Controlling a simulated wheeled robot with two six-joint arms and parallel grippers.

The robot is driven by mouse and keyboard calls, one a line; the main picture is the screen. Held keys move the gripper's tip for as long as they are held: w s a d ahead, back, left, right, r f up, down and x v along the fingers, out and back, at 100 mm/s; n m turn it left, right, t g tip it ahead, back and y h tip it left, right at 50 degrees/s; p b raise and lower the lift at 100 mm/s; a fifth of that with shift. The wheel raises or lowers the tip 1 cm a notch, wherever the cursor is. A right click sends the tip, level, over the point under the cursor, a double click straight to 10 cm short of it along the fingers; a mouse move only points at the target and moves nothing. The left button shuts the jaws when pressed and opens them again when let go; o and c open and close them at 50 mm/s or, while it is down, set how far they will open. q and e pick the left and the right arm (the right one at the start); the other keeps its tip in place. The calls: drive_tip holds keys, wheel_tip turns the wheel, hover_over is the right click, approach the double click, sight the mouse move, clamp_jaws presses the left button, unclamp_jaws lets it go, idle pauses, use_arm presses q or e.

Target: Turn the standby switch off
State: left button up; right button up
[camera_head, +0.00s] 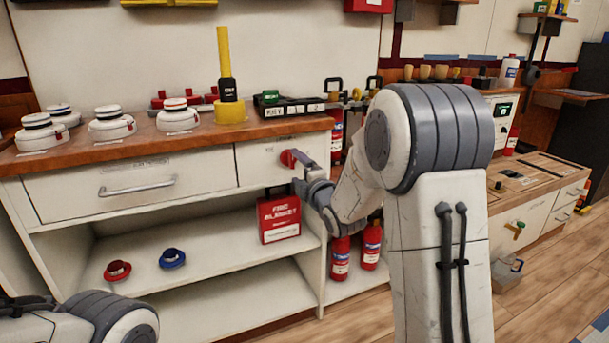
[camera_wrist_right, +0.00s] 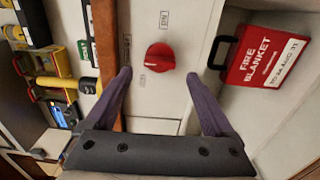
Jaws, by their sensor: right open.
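A red rotary switch knob (camera_head: 288,158) sits on the white front panel below the wooden counter. In the right wrist view the red knob (camera_wrist_right: 160,57) shows between small printed labels. One label above it reads like ON; the one at its lower left is too small to read surely. My right gripper (camera_head: 300,159) is in front of the panel, close to the knob. In the wrist view its two purple fingers (camera_wrist_right: 159,74) are spread on either side of the knob, apart from it. Which way the knob points is hard to tell. My left gripper is out of view.
A drawer with a handle (camera_head: 137,188) is to the left. White round detectors (camera_head: 110,124) and a yellow post (camera_head: 229,105) stand on the counter. Red extinguishers (camera_head: 340,258) stand below.

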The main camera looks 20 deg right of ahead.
drive_tip(key=s, duration=0.6)
drive_tip(key=shift+p, duration=0.3)
drive_tip(key=shift+d, duration=0.1)
drive_tip(key=s+a+f+m+g+y, duration=0.1)
drive_tip(key=s+a+f+m+g, duration=0.3)
drive_tip(key=a, duration=0.4)
drive_tip(key=s+a+f+m+g+y, duration=0.1)
drive_tip(key=s+a+f+m+g, duration=0.1)
drive_tip(key=s+a+f+g, duration=0.35)
drive_tip(key=s+a+f+m+g+h, duration=0.1)
drive_tip(key=s+a+m+g, duration=0.25)
drive_tip(key=s, duration=0.95)
drive_tip(key=s+a+f+m+g, duration=0.15)
drive_tip(key=s+a+g, duration=0.3)
drive_tip(key=s, duration=0.75)
wheel_tip(320, 180, up, 38)
drive_tip(key=s+d+p, duration=0.1)
drive_tip(key=p, duration=3.8)
drive_tip(key=shift+s+r+h, duration=0.2)
drive_tip(key=shift+h, duration=0.1)
